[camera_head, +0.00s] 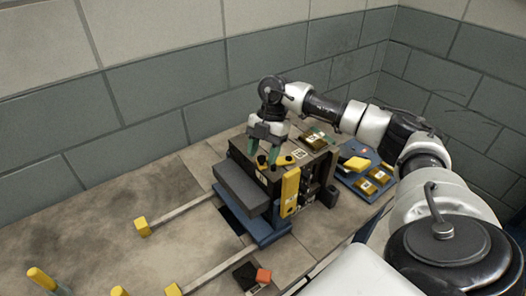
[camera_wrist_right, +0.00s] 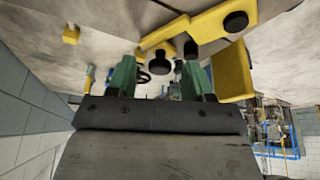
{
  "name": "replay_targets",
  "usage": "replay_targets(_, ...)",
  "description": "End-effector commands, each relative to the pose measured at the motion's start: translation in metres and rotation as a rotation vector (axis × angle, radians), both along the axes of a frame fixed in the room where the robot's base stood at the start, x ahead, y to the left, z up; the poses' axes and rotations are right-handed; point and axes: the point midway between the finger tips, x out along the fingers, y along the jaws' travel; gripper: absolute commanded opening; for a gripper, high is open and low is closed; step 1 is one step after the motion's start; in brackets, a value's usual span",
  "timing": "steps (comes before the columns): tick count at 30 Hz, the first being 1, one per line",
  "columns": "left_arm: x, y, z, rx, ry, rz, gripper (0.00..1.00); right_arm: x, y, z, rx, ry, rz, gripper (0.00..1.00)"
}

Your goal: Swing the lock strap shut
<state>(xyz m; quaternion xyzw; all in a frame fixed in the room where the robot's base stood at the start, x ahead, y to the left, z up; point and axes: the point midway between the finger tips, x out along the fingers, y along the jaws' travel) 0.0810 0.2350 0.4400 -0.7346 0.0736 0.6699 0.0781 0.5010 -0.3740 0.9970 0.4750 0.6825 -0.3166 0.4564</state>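The mould (camera_head: 243,188) is a dark block with a grey front plate, standing on a blue base (camera_head: 262,232). A yellow strap (camera_head: 290,190) stands upright at its right front corner; more yellow parts and dark knobs sit on top. My right gripper (camera_head: 264,160) is above the mould top, fingers pointing down. In the right wrist view its two green fingers (camera_wrist_right: 157,78) are apart, with a black knob (camera_wrist_right: 160,63) showing between them; I cannot tell whether they touch it. A yellow bar (camera_wrist_right: 200,26) with a dark knob and a yellow block (camera_wrist_right: 232,72) are close by. My left gripper is out of view.
A blue tray (camera_head: 348,182) with yellow-brown blocks lies right of the mould. Two pale rails (camera_head: 185,212) with yellow ends run along the table to the left. A red-orange block (camera_head: 263,275) lies in front. A block wall stands behind; the left table is mostly clear.

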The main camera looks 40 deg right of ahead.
Motion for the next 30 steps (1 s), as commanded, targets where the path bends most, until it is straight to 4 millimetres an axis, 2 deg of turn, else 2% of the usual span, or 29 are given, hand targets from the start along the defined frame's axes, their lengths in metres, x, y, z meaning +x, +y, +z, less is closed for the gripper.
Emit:
replay_targets(8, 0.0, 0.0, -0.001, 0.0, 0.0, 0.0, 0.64, 0.001, -0.002, 0.005, -0.001, -0.001, -0.001, 0.51)
replay_targets(11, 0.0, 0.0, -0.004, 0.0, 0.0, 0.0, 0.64, 0.004, -0.007, 0.018, -0.001, -0.003, -0.002, 0.51)
replay_targets(21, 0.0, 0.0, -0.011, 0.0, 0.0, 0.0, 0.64, 0.012, -0.031, 0.079, 0.001, -0.004, -0.001, 0.51)
replay_targets(25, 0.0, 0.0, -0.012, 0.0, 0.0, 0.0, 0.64, 0.014, -0.036, 0.093, 0.0, -0.001, 0.001, 0.51)
replay_targets(30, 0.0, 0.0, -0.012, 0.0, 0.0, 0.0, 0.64, 0.015, -0.039, 0.1, 0.0, 0.0, 0.0, 0.51)
